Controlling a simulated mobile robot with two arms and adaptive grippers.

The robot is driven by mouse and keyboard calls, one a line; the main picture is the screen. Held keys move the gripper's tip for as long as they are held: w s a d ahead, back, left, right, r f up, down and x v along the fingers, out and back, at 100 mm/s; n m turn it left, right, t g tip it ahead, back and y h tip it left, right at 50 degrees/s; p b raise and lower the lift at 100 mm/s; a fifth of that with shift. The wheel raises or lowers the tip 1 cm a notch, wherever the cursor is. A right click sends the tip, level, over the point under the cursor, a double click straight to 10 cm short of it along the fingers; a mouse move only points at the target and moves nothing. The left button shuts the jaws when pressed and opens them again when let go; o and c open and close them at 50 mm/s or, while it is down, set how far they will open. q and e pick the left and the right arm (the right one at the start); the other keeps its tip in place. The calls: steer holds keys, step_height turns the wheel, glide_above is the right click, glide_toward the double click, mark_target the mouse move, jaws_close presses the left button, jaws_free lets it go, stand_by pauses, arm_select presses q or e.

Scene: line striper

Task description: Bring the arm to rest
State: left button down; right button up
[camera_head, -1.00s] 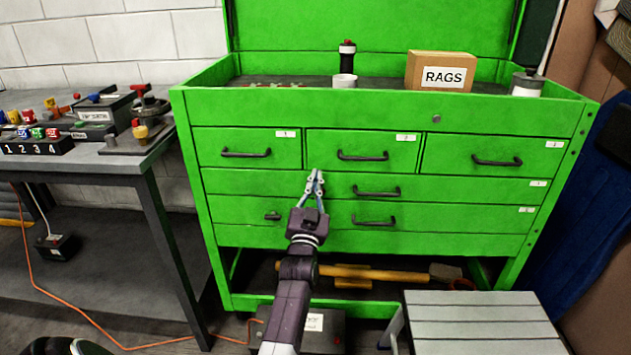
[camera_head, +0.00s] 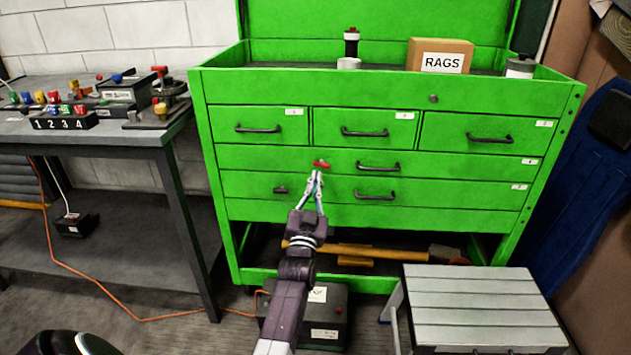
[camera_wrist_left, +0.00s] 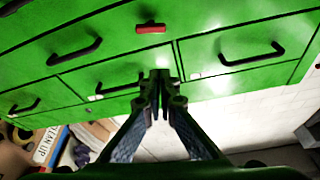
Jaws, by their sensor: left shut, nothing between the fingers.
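My left gripper (camera_head: 317,174) is in front of the green tool chest (camera_head: 420,215), its fingertips together with nothing between them. In the head view, a small red handle (camera_head: 321,163) on the chest front shows just above the fingertips. In the left wrist view, the two fingers (camera_wrist_left: 160,95) meet at the tips, and the red handle (camera_wrist_left: 151,28) is above and clear of them. The gap between gripper and chest front is hard to judge. My right gripper is not in view.
A grey workbench (camera_head: 130,143) with small parts stands at the left. A grey step stool (camera_head: 480,295) stands at the lower right. A box labelled RAGS (camera_head: 440,55) sits on the chest. A wooden-handled tool (camera_head: 380,252) lies on the lower shelf. An orange cord (camera_head: 95,287) runs across the floor.

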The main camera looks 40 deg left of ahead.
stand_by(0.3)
